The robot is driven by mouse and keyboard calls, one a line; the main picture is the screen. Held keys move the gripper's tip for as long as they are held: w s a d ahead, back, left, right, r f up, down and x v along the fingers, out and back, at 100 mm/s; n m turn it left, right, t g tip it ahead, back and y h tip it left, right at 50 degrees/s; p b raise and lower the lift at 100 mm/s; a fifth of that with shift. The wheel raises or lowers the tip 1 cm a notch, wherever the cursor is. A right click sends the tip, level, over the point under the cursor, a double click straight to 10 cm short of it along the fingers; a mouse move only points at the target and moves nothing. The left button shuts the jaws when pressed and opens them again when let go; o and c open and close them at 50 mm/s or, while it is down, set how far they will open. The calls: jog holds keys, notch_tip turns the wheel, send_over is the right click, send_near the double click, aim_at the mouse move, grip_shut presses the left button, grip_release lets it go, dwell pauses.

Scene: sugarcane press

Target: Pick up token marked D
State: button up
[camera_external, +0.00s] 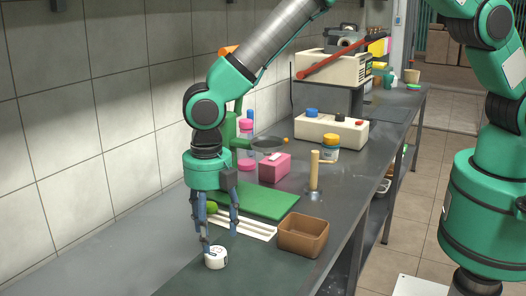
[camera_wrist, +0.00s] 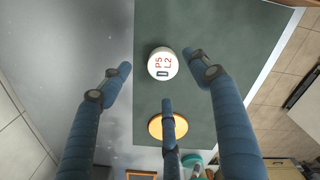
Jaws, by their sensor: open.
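A white round token (camera_external: 216,258) lies on the dark green mat (camera_external: 262,268) at the front of the bench. In the wrist view the token (camera_wrist: 162,63) shows red "P5 L2" lettering and a dark mark that looks like a D. My three-fingered gripper (camera_external: 219,236) points down just over it, fingers spread and empty. In the wrist view the token lies between the two side fingertips, ahead of the middle finger. One finger overlaps the token's left edge in the external view; I cannot tell if it touches.
An orange-rimmed disc (camera_wrist: 156,124) lies behind my middle finger, partly hidden. A brown bin (camera_external: 303,236) stands right of the gripper. A white ridged rack (camera_external: 258,230) and green board (camera_external: 262,201) lie behind. A wooden post (camera_external: 314,170) stands farther back. The bench front is clear.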

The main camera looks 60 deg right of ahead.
aim_at(215, 251)
jog(key=shift+f, duration=0.5)
jog(key=shift+s+f+b, duration=0.15)
jog(key=shift+f+b, duration=0.2)
jog(key=shift+f, duration=0.95)
jog(key=shift+s+f+b, duration=0.1)
jog(key=shift+f+b, duration=0.2)
jog(key=shift+f, duration=1)
jog(key=c, duration=1.2)
